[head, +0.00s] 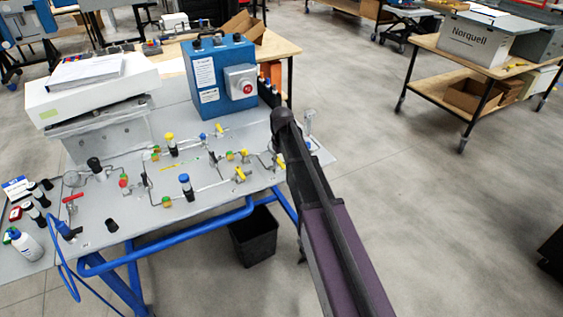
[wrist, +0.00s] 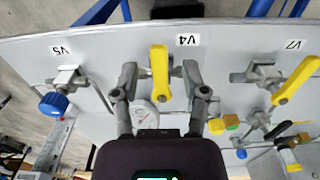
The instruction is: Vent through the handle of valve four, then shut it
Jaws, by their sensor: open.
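In the wrist view, valve four's yellow handle (wrist: 159,72) points up and down the picture, beside the printed label V4 (wrist: 187,40), which appears upside down. My gripper (wrist: 159,76) is open, with one finger on each side of the handle. A gap shows between the handle and each finger. The handle's lower end lies close to my gripper's body; the valve body is largely hidden behind the handle and fingers. In the head view my arm reaches over the right part of the panel (head: 130,225), and I cannot make out my fingertips or pick out valve four there.
Valve V5 with a blue knob (wrist: 53,103) is on the left and V7's slanted yellow handle (wrist: 295,82) on the right. A blue box with a red knob (head: 220,78) stands at the panel's back.

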